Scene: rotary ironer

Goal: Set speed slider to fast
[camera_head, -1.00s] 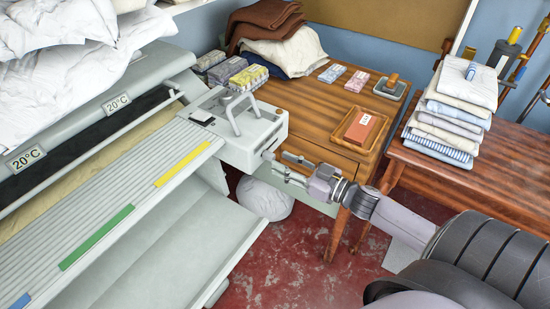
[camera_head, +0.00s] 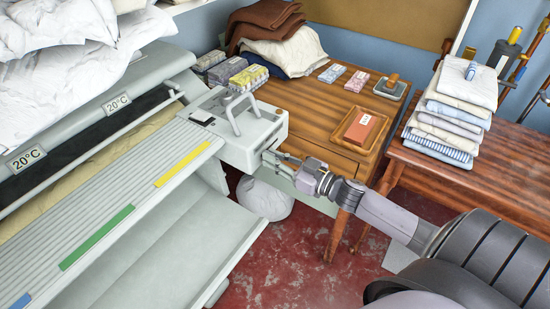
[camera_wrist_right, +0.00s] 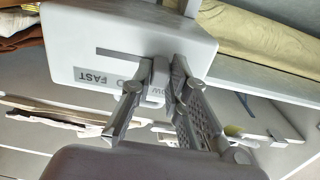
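The ironer's control box (camera_head: 240,132) is at the right end of the machine. In the right wrist view its face carries a dark slider slot (camera_wrist_right: 118,53) with a FAST label (camera_wrist_right: 96,78) at the left and a partly hidden label ending in "OW" to the right. The grey slider knob (camera_wrist_right: 160,74) is at the right part of the slot, near the "OW" label. My right gripper (camera_head: 270,160) is at the box's right face. Its fingers (camera_wrist_right: 153,80) are apart, one on either side of the knob; contact is unclear. My left gripper is out of view.
A wooden table (camera_head: 312,104) stands behind and right of the box, with a tray (camera_head: 345,132) holding a reddish block near its front. A side table (camera_head: 490,172) bears folded cloths (camera_head: 455,115). A white bundle (camera_head: 265,200) sits on the floor below my gripper.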

